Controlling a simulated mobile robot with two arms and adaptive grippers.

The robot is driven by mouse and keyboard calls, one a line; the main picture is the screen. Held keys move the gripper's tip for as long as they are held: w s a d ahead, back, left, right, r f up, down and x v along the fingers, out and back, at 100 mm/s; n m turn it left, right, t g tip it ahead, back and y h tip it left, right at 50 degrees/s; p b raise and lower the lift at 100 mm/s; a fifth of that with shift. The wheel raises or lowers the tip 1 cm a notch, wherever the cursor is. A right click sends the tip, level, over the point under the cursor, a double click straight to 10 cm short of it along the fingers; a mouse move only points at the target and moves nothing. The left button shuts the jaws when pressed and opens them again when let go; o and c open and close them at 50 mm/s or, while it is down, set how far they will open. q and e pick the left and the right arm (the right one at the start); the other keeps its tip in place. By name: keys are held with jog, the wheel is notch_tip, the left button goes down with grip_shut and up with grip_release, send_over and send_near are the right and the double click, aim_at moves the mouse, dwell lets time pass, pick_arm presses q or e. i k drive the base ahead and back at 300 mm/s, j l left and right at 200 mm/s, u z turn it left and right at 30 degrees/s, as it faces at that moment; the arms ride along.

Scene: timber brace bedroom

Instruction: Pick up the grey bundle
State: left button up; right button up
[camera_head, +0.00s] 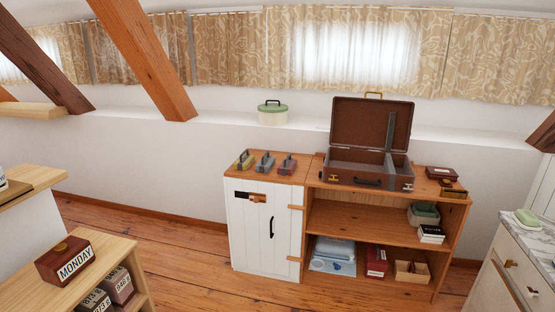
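The grey bundle (265,162) sits on the wooden top of the white cabinet (250,225). It is the middle one of three similar bundles in a row. An olive-yellow bundle (244,160) lies to its left and a dull red bundle (287,164) to its right. The three are close together, with narrow gaps. Neither of my grippers is in view.
An open brown suitcase (340,168) stands right of the bundles on the same unit, above open shelves. A green-lidded pot (272,113) stands on the ledge behind. Slanted beams (150,60) cross at left. The wooden floor (185,255) before the cabinet is clear.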

aim_at(265, 165)
jog(key=i+l, duration=0.1)
jog(key=i, duration=1.15)
jog(key=i+l+u, duration=0.1)
jog(key=i, duration=0.55)
